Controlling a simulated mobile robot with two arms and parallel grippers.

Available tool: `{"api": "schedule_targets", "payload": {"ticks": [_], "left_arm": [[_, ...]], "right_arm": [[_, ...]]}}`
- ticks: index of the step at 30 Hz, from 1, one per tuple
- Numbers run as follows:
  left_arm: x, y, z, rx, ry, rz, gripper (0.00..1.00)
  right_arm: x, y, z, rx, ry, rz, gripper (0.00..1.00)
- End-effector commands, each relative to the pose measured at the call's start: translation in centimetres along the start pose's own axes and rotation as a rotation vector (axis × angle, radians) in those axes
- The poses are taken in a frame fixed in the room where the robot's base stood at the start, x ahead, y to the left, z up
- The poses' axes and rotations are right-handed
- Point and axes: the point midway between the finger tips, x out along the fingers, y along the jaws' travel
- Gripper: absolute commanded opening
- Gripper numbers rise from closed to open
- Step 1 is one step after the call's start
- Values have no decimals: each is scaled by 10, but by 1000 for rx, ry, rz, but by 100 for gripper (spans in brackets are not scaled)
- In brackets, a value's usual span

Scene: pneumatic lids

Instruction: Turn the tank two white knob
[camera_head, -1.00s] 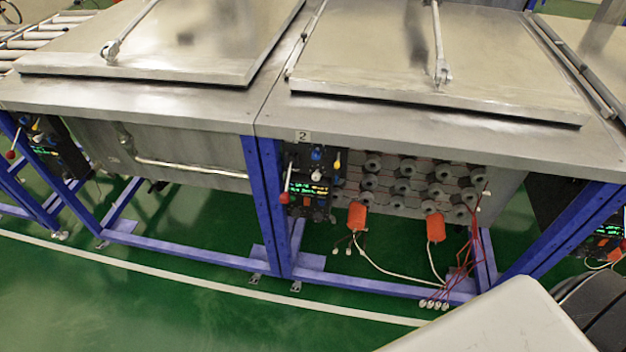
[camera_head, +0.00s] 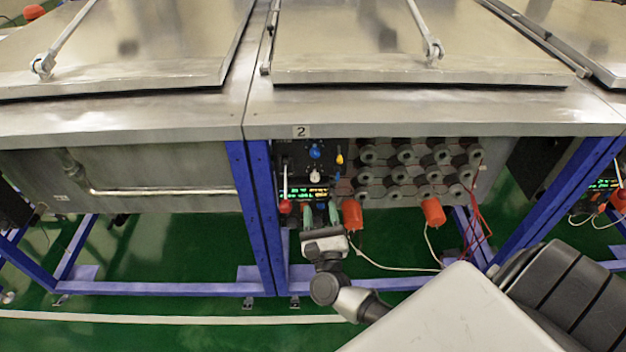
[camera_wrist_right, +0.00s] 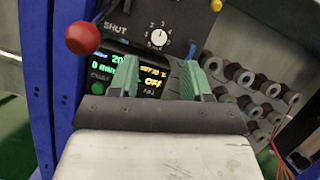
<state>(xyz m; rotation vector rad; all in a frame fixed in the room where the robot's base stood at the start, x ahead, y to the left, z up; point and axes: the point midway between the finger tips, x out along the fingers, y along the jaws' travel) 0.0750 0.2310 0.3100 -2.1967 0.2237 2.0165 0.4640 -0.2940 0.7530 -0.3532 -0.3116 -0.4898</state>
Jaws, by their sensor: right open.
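The tank two control panel (camera_head: 328,158) is a black box below the "2" label (camera_head: 301,132) on the steel tank. Its white knob (camera_head: 315,176) sits below a blue knob (camera_head: 315,152) and above the green-lit display (camera_head: 306,193). In the right wrist view the white knob (camera_wrist_right: 158,38) is ringed by numbers, above the display (camera_wrist_right: 140,73). My right gripper (camera_head: 320,212) is in front of and just below the panel; its green fingers (camera_wrist_right: 160,75) are apart and empty, with the knob beyond and between them. My left gripper does not show.
A lever with a red ball (camera_wrist_right: 82,38) stands at the panel's left. A yellow knob (camera_head: 339,159) is at its right. Blue frame posts (camera_head: 250,215) stand left of the panel. Rows of grey round fittings (camera_head: 405,172) and orange plugs (camera_head: 353,214) lie to the right.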

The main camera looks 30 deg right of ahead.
Motion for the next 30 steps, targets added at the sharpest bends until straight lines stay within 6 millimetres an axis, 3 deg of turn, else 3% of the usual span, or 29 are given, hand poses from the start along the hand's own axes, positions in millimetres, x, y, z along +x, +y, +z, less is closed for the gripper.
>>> {"api": "schedule_targets", "payload": {"ticks": [6,12,24,25,30], "left_arm": [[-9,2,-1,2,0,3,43],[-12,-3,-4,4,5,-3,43],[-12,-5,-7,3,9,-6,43],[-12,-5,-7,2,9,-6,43],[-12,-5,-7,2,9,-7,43]], "right_arm": [[45,0,2,-3,-3,0,48],[71,0,0,-4,-1,1,48],[80,0,0,-5,1,2,48],[80,0,0,-5,1,2,47],[80,0,0,-5,0,2,20]]}}
